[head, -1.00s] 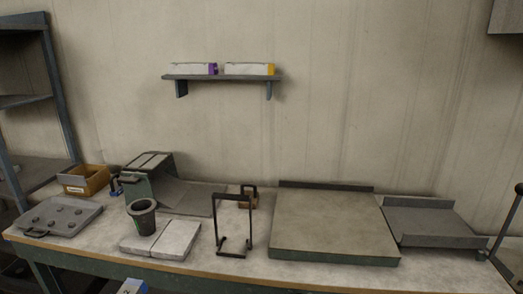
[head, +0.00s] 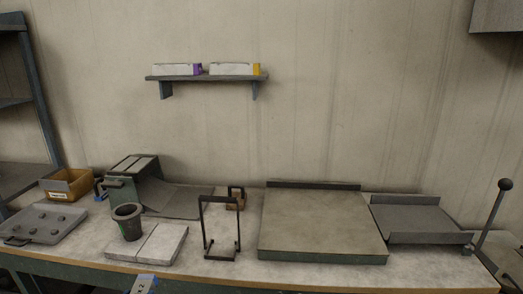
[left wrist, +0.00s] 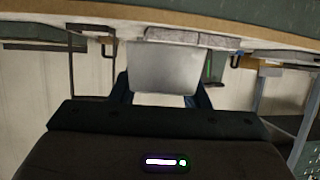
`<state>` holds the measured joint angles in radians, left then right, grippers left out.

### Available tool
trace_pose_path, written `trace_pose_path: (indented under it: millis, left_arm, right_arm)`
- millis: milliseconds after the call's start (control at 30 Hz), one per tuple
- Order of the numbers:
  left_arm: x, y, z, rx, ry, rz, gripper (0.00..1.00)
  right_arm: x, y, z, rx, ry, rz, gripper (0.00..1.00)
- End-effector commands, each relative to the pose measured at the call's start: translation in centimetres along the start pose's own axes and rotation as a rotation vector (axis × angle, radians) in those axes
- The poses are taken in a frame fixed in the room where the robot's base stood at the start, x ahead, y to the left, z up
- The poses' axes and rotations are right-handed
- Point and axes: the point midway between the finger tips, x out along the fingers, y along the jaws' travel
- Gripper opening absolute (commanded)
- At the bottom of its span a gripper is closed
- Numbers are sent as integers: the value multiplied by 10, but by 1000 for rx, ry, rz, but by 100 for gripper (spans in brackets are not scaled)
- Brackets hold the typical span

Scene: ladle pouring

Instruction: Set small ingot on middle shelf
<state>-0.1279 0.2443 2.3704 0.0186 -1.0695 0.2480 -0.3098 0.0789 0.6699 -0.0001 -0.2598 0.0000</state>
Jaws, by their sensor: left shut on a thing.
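In the left wrist view a plain pale grey block, which looks like the small ingot (left wrist: 165,68), sits between the fingers of my left gripper (left wrist: 165,98). The gripper is shut on it, and its lower end is between the fingers. The rack with shelves (head: 42,95) stands at the left edge of the head view, partly cut off. One shelf (head: 14,102) shows about halfway up and another (head: 28,173) lower down. The rack's frame also shows at the right of the left wrist view (left wrist: 262,90). Neither gripper shows in the head view.
A wall shelf (head: 205,77) holds boxes.

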Motion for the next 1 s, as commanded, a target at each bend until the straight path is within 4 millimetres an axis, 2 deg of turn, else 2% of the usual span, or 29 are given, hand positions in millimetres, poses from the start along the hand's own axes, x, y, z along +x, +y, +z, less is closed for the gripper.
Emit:
trace_pose_path:
  millis: [300,500,700,1000]
  left_arm:
    - [26,53,-11,-1,5,20,0]
    - [34,79,-18,12,5,41,0]
    - [36,88,-21,21,4,49,0]
    - [36,88,-21,22,4,49,0]
  right_arm:
    - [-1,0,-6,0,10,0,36]
    - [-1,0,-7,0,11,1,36]
    - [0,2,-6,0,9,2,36]
    - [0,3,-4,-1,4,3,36]
